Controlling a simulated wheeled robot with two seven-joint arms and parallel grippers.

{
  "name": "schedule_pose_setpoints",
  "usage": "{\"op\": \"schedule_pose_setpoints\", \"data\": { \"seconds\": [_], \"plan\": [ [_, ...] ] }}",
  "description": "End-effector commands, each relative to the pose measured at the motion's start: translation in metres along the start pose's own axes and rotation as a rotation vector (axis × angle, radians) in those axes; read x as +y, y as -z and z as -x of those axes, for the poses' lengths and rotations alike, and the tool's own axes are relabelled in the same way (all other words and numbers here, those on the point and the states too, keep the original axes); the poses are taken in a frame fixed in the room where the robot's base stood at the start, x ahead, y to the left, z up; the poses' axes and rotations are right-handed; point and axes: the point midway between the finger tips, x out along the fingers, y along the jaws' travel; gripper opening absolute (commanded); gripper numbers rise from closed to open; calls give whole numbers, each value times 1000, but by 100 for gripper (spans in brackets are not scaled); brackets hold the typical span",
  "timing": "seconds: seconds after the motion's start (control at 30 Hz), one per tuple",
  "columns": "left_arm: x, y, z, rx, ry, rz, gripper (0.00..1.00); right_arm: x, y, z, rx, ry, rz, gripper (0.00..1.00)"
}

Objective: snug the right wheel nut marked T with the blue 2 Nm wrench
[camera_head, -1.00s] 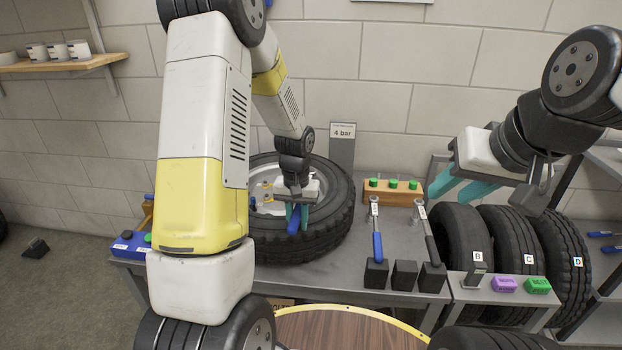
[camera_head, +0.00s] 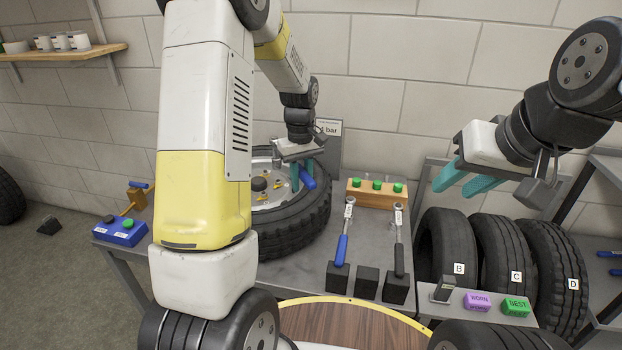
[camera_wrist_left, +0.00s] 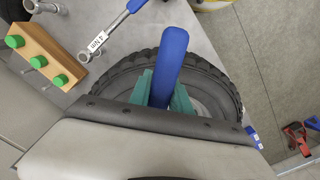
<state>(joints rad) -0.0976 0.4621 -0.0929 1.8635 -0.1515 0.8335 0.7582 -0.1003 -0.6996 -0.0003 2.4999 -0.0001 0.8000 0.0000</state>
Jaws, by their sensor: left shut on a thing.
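My left gripper (camera_head: 302,180) is shut on a blue-handled wrench (camera_head: 309,178) above the right side of the wheel. In the left wrist view the blue handle (camera_wrist_left: 168,62) stands between the teal fingers (camera_wrist_left: 164,92); the wrench's head and mark are hidden. The wheel (camera_head: 300,228) lies flat on the bench, with a dark hub centre (camera_head: 259,184) and several nuts around it. My arm covers its left part, and no T mark can be read. My right gripper (camera_head: 464,182) is open and empty, above the standing tyres.
A blue-handled wrench (camera_head: 342,250) and a dark-handled wrench (camera_head: 399,258) stand in black holders at the bench front. A wooden block with green knobs (camera_head: 376,191) is behind them. A blue box with buttons (camera_head: 121,232) is at left. Tyres (camera_head: 444,248) stand at right.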

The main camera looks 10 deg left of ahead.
Motion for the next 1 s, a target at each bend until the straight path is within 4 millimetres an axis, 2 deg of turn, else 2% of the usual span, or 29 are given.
{"op": "schedule_pose_setpoints", "data": {
  "seconds": [0.5,1.0],
  "plan": [
    [0,1,-39,1,-1,4,0,0,0,0,0,0,0,36],
    [0,1,-46,2,-2,3,0,0,0,0,0,0,0,36]
  ]
}}
